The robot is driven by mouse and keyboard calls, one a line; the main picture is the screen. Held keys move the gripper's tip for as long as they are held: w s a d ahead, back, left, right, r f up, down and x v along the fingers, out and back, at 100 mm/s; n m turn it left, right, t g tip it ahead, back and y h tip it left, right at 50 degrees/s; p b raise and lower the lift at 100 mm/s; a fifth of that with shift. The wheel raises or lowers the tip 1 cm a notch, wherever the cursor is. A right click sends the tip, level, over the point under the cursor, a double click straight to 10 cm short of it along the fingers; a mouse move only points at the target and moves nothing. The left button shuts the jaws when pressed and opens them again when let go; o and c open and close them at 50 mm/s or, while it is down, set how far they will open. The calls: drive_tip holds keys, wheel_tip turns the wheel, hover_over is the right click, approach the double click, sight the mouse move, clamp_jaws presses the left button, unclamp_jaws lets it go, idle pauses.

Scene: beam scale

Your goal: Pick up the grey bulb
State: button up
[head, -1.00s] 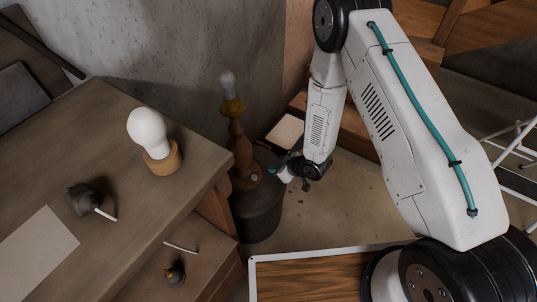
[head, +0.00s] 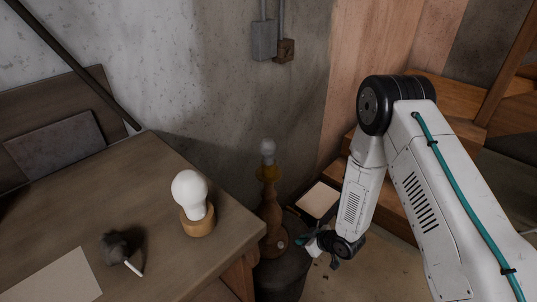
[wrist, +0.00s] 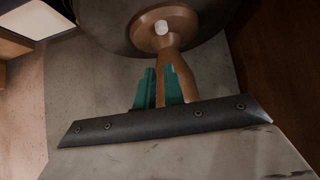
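A small greyish bulb (head: 268,146) stands upright on top of a turned wooden lamp stand (head: 271,212) in the corner, in the head view. A larger white bulb (head: 189,190) sits in a round wooden holder (head: 198,226) on the table. My gripper (head: 321,250) is to the right of the lamp stand, low near its base, well below the greyish bulb. Its teal fingers (wrist: 160,88) look apart and empty. The stand's wooden stem (wrist: 172,62) shows beyond and between them in the wrist view. The greyish bulb is not visible in the wrist view.
The lamp stands on a dark round drum (head: 280,276) close to the wall. The table (head: 135,190) fills the left, with a dark lump (head: 118,246) and a pale sheet (head: 54,278) on it. Wooden steps (head: 455,130) lie behind my arm.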

drive_tip(key=o, duration=1)
drive_tip(key=shift+t+y, duration=0.3)
drive_tip(key=shift+t, duration=0.2)
drive_tip(key=r, duration=0.1)
drive_tip(key=w+a+r, duration=0.1)
drive_tip(key=r, duration=0.2)
drive_tip(key=shift+w+a+r, duration=0.1)
drive_tip(key=shift+w+a, duration=0.2)
drive_tip(key=shift+a, duration=0.1)
drive_tip(key=shift+c, duration=0.2)
drive_tip(key=shift+o, duration=1.2)
drive_tip(key=w+a+r+t, duration=0.1)
drive_tip(key=a+r, duration=0.1)
drive_tip(key=r, duration=0.3)
drive_tip(key=w+a+r+m+t+y, duration=0.1)
drive_tip(key=r, duration=0.5)
drive_tip(key=shift+a+r+t, duration=0.15)
drive_tip(key=shift+a+t, duration=0.25)
drive_tip(key=m+t+y, duration=0.2)
drive_tip(key=t, duration=0.3)
approach(273, 151)
drive_tip(key=x, duration=0.4)
drive_tip(key=shift+w, duration=0.2)
drive_tip(key=shift+w+a, duration=0.2)
drive_tip(key=shift+x, duration=3.6)
